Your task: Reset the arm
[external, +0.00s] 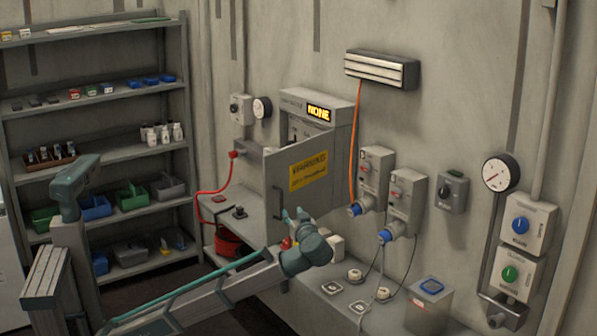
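My arm reaches from the lower left toward the middle of the external view. At its far end, small teal parts that look like my gripper (293,214) stand in front of the lower part of the open grey cabinet door (296,180). I cannot tell whether the gripper touches the door. The fingers are too small to show whether they are open or shut, and I see no object clearly held.
The wall cabinet (318,93) shows "NONE" on its display. A grey bench (335,292) below carries sockets and a box with a blue top (429,300). Switch boxes with blue plugs (361,206) hang on the wall. Loaded shelves (98,108) stand left.

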